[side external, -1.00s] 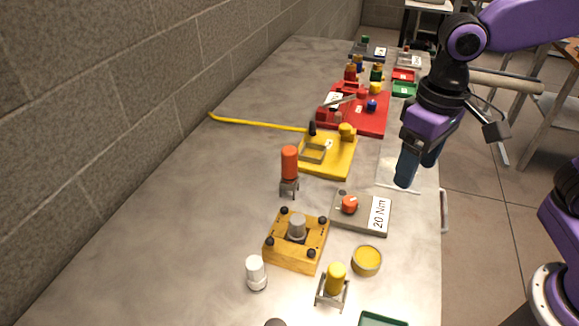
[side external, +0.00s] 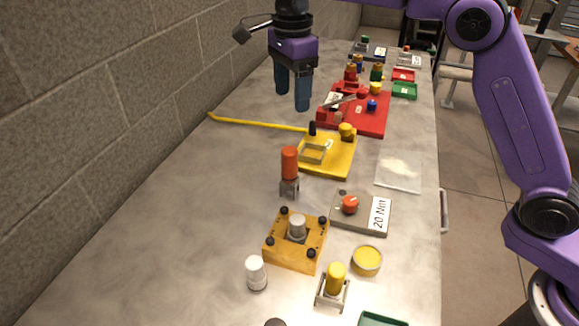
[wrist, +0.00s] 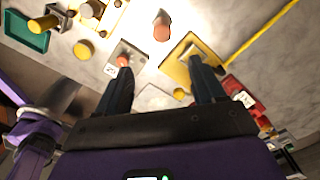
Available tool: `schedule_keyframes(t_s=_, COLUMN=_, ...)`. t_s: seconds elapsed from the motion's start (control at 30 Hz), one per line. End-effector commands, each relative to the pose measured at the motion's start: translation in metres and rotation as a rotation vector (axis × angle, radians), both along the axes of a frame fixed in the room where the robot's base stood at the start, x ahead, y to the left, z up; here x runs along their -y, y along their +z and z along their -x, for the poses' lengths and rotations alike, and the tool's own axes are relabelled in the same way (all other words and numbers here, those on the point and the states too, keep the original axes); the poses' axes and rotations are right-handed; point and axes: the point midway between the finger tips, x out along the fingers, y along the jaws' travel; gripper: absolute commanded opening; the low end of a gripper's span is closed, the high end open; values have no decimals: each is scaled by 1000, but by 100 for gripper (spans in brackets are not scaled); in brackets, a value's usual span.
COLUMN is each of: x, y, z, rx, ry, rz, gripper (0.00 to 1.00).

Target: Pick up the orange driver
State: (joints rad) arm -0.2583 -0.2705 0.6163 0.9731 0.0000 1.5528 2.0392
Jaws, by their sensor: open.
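The orange driver (side external: 289,163) stands upright in a small grey metal stand (side external: 289,188) near the middle of the bench. It also shows in the wrist view (wrist: 162,27), at the top centre, beyond my fingertips. My gripper (side external: 293,104) is open and empty. It is in the air above the bench, farther back than the driver in the side view. In the wrist view my two fingers (wrist: 164,72) are spread well apart with nothing between them but bench and a clear sheet.
A yellow tray (side external: 345,168) and a grey 20 Nm block (side external: 362,228) lie right of the driver. A wooden fixture (side external: 288,257) sits in front of it. A red tray (side external: 375,124) stands behind. Bare bench lies to the left, crossed by a yellow tube (side external: 255,123).

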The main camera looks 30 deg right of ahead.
Motion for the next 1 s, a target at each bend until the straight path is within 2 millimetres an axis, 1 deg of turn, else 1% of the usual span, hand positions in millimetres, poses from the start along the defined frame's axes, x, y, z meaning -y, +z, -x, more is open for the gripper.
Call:
schedule_keyframes(t_s=0.17, x=0, y=-4, z=-6, rx=-1, ry=-63, rz=1, gripper=69)
schedule_keyframes(t_s=0.27, x=0, y=-16, z=-6, rx=-3, ry=-64, rz=2, gripper=69)
schedule_keyframes(t_s=0.73, x=1, y=-101, z=-5, rx=-4, ry=-61, rz=2, gripper=69)
schedule_keyframes(t_s=0.9, x=0, y=-119, z=-5, rx=-1, ry=-60, rz=1, gripper=69)
schedule_keyframes(t_s=1.0, x=0, y=-123, z=-5, rx=0, ry=-60, rz=0, gripper=69)
